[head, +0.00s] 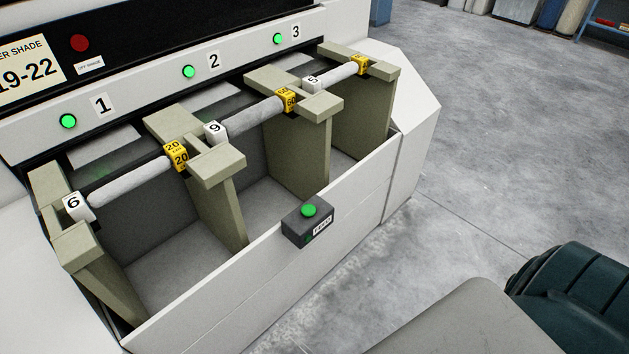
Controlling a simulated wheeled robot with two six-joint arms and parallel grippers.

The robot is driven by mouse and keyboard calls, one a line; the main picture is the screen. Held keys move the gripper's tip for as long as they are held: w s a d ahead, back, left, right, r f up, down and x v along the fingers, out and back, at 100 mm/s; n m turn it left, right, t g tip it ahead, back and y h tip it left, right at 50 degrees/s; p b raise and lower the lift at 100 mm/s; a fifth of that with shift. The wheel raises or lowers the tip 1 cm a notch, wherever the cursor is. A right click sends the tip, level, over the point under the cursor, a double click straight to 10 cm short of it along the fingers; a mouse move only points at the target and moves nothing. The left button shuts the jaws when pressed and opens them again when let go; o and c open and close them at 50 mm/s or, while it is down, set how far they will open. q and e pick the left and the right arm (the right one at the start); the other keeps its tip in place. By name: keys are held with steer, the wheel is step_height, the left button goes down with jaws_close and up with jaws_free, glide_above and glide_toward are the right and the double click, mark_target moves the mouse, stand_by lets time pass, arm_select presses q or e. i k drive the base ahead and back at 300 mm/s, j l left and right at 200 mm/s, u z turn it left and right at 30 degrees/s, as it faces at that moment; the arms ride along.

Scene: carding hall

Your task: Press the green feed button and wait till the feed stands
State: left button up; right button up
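The green feed button (309,210) sits on top of a small dark box (307,226) with a white label, fixed on the front edge of the machine. Nothing touches the button. Behind it are three bays with grey-white rolls (130,184), (252,119), (338,75) lying across olive-grey supports (209,164). The rolls carry white and yellow number blocks at their ends. Neither of my grippers shows in the head view.
Green lamps (68,121), (189,72), (278,39) glow beside the numbers 1, 2 and 3. A red round light or button (79,43) is on the black panel. A dark teal ribbed object (575,298) is at lower right. Grey floor (520,140) is clear to the right.

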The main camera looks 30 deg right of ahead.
mark_target(308, 210)
steer(key=z, duration=0.9)
